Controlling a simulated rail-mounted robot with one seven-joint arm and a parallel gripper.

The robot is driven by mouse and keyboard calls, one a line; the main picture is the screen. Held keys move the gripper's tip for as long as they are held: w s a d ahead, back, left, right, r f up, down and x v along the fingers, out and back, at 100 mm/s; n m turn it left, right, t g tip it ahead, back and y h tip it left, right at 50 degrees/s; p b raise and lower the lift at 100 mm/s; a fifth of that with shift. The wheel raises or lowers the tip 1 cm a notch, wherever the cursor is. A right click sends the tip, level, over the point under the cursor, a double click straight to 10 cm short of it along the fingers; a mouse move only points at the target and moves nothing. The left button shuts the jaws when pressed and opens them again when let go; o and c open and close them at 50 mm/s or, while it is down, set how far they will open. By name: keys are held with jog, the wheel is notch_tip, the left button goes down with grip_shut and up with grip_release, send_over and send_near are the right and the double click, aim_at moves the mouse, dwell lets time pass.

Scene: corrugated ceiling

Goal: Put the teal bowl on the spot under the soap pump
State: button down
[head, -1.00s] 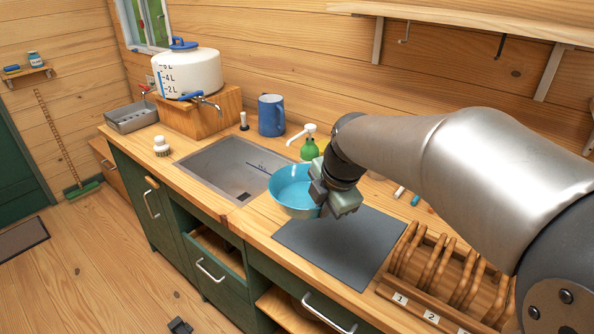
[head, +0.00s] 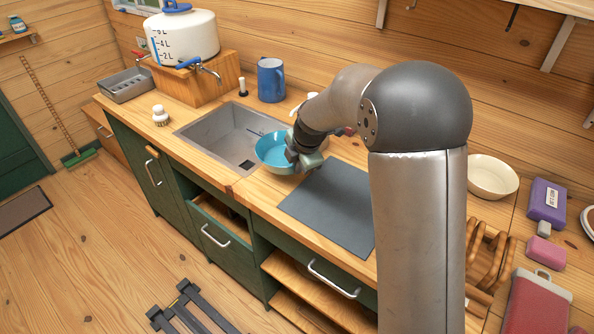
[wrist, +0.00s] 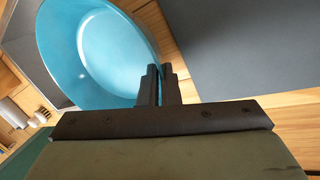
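The teal bowl (head: 270,149) is at the right edge of the sink, beside the dark grey mat; whether it touches the counter cannot be told. It also shows in the wrist view (wrist: 95,50), its rim running to the fingers. My gripper (head: 304,154) is at the bowl's right side. In the wrist view its fingers (wrist: 159,84) are close together on the bowl's rim. The soap pump's white top (head: 299,106) shows behind the bowl; its green body and the spot under it are hidden by my arm.
The sink (head: 215,132) lies left of the bowl, the grey mat (head: 325,205) to its front right. A blue mug (head: 270,80) stands behind the sink, and a water tank (head: 182,38) at the back left. A wooden rack (head: 487,260) and cream bowl (head: 492,176) are to the right.

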jog(key=shift+w+a+f, duration=0.1)
jog(key=shift+w+f, duration=0.1)
jog(key=shift+f, duration=0.05)
jog(key=shift+f+p, duration=0.3)
jog(key=shift+f, duration=1.25)
jog(key=shift+w+f, duration=0.1)
jog(key=shift+f, duration=0.1)
jog(key=c, duration=1.6)
grip_release()
jog(key=shift+c, duration=0.2)
jog(key=shift+r, duration=0.1)
